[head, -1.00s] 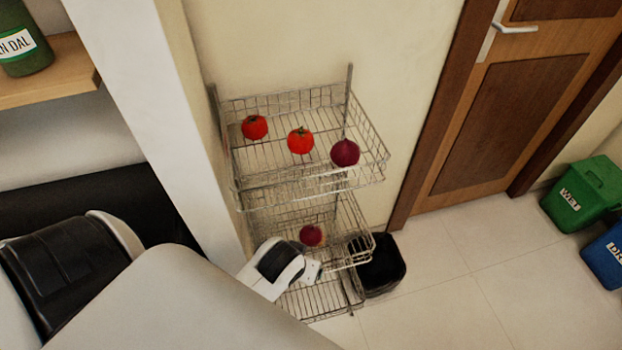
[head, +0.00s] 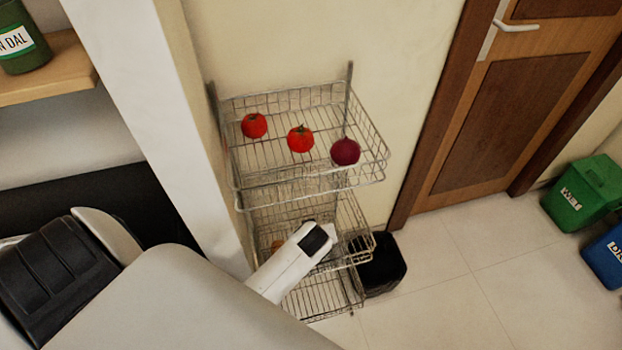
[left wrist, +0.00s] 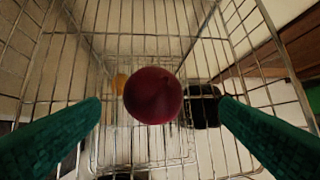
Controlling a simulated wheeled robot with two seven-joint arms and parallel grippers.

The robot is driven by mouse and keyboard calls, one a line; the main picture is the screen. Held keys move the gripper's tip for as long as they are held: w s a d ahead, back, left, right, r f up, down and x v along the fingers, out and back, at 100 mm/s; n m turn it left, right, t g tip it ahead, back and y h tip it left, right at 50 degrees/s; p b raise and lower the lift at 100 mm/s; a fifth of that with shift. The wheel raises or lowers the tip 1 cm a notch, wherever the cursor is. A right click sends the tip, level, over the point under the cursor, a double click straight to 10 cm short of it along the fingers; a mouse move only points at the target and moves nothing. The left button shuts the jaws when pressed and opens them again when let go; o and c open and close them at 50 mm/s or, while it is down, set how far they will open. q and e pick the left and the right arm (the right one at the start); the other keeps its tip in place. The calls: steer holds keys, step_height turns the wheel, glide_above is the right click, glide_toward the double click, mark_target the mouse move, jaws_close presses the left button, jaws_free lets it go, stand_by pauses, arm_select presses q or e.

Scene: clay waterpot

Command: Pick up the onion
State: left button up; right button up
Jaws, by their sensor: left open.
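A dark red onion (left wrist: 153,95) shows in the left wrist view, inside a wire basket and centred between the two green fingers of my left gripper (left wrist: 160,108). The gripper is open, with a gap on each side of the onion. In the head view my left gripper (head: 318,240) reaches into the middle tier of the wire rack (head: 310,185); the onion there is hidden behind it. Another dark red onion (head: 345,151) sits at the right of the top basket. My right gripper is not in view.
Two red tomatoes (head: 254,125) (head: 300,139) sit in the top basket, whose front rim is above my gripper. A small orange item (left wrist: 120,83) is beyond the onion. A black bin (head: 381,265) stands beside the rack.

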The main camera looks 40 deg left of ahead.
arm_select(q)
steer(key=x, duration=0.5)
steer(key=shift+s+a+f, duration=0.15)
steer(key=shift+a+f, duration=0.05)
steer(key=shift+a, duration=0.15)
steer(key=c, duration=1.1)
steer(key=shift+c, duration=0.2)
steer(key=shift+r, duration=0.15)
